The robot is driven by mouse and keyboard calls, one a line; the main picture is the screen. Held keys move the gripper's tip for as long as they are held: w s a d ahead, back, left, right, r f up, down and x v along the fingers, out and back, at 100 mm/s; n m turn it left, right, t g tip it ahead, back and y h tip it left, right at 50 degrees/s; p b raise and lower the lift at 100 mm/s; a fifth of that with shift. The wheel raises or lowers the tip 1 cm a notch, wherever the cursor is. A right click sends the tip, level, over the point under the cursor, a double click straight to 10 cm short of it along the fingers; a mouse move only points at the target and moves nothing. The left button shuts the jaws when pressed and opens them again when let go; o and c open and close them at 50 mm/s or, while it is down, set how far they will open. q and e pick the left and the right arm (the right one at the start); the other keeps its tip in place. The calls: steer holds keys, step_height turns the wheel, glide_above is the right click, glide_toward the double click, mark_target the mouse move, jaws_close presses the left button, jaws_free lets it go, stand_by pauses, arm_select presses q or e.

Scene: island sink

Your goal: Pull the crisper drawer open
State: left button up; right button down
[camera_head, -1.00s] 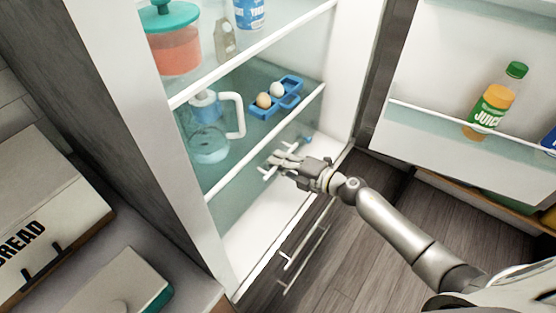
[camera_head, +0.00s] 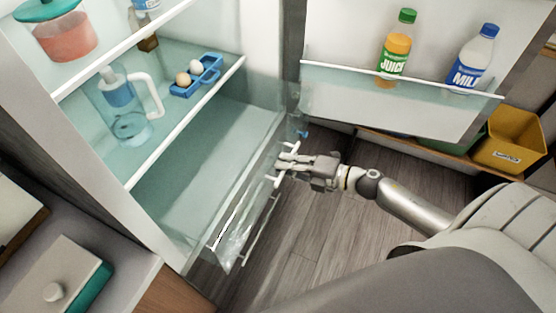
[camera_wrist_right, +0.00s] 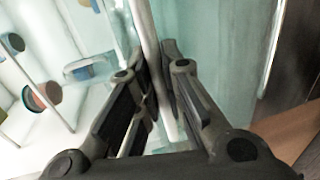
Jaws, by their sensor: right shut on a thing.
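The crisper drawer (camera_head: 235,215) is a clear, pale-tinted drawer at the bottom of the open fridge. Its front stands out past the shelf edge, so the drawer is at least partly open. A white handle bar (camera_head: 220,238) runs along its front. My right gripper (camera_head: 284,163) is at the far end of this front, shut on the handle. In the right wrist view the handle bar (camera_wrist_right: 152,50) passes between the two dark fingers (camera_wrist_right: 160,98). The fingers hide part of the bar. My left gripper is not in view.
Above the drawer, a shelf holds a clear pitcher (camera_head: 128,112) and a blue egg tray (camera_head: 197,78). The open fridge door (camera_head: 400,100) carries a juice bottle (camera_head: 397,48) and a milk bottle (camera_head: 472,60). A yellow bin (camera_head: 512,140) stands at right. Bare wood floor (camera_head: 320,240) lies before the drawer.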

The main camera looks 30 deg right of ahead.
steer(key=shift+s+d, duration=0.4)
steer(key=shift+s, duration=0.1)
steer(key=c, duration=1.5)
jaws_free()
steer(key=v, duration=1.2)
